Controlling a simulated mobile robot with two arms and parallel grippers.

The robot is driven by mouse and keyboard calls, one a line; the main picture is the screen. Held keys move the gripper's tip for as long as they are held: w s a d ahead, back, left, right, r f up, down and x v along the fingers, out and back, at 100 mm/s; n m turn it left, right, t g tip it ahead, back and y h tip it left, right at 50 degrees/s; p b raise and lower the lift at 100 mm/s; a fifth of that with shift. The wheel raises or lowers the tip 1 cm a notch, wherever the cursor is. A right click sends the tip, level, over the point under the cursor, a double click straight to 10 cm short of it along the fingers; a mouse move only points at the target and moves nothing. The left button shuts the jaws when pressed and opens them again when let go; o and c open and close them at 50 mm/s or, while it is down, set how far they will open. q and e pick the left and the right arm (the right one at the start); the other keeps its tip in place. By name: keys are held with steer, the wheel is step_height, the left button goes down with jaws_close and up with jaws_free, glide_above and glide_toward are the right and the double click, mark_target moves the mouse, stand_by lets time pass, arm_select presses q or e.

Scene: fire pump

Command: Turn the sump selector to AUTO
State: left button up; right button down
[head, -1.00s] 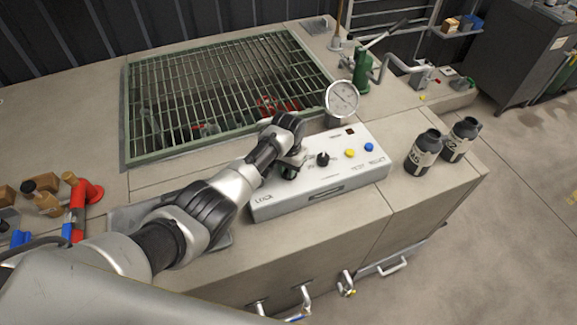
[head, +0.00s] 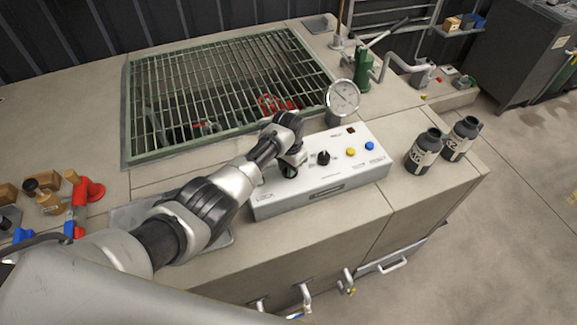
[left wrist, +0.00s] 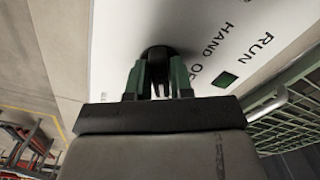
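The white control box (head: 262,205) stands on the concrete ledge. In the left wrist view, a black selector knob (left wrist: 158,53) sits beside the printed words HAND and OF, the rest cut short. My left gripper (head: 288,171) is down at the left part of the box, over this knob. Its green fingers (left wrist: 158,82) stand on either side of the knob; whether they press on it is unclear. No AUTO mark is readable, and the knob's pointing direction is hidden. A second black knob (head: 323,158) shows to the right. My right gripper is out of view.
A yellow button (head: 350,152) and a blue button (head: 369,146) are on the box. A round gauge (head: 342,98) stands behind it. Two dark bottles (head: 424,150) (head: 461,138) stand to the right. A green-framed grating (head: 128,118) lies behind my arm.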

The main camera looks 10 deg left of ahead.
arm_select(q)
steer(key=o, duration=0.4)
steer(key=shift+c, duration=0.2)
step_height(320, 180, up, 11)
steer(key=shift+b, duration=0.3)
steer(key=shift+f, duration=0.1)
